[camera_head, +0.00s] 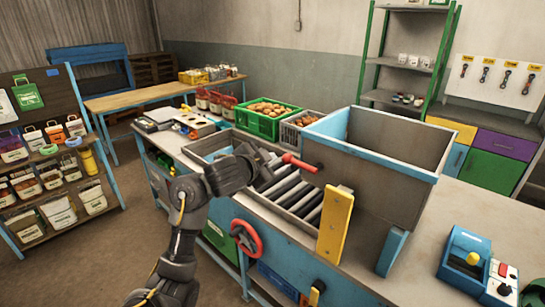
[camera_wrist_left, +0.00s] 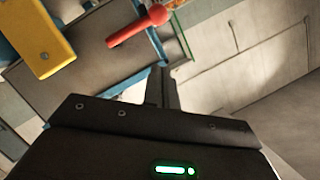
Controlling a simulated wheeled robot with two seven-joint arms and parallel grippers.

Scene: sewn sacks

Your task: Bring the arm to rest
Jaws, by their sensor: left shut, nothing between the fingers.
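My left arm (camera_head: 185,225) rises from the bottom of the head view, bent at a dark joint, and reaches over the workbench. My left gripper (camera_head: 266,157) is shut and empty, in front of the grey hopper machine and just left of its red-handled lever (camera_head: 300,163). In the left wrist view the shut fingers (camera_wrist_left: 163,88) stick out past the dark gripper body, and the red lever (camera_wrist_left: 140,25) shows above them, apart from them. My right gripper is not in view.
The blue-rimmed hopper (camera_head: 385,150), yellow lever plate (camera_head: 335,225) and red handwheel (camera_head: 246,238) stand close to the arm. A green crate (camera_head: 268,118) of brown round items is behind. A blue device (camera_head: 465,260) sits at the right. A shelf of sacks (camera_head: 50,170) is left, with open floor between.

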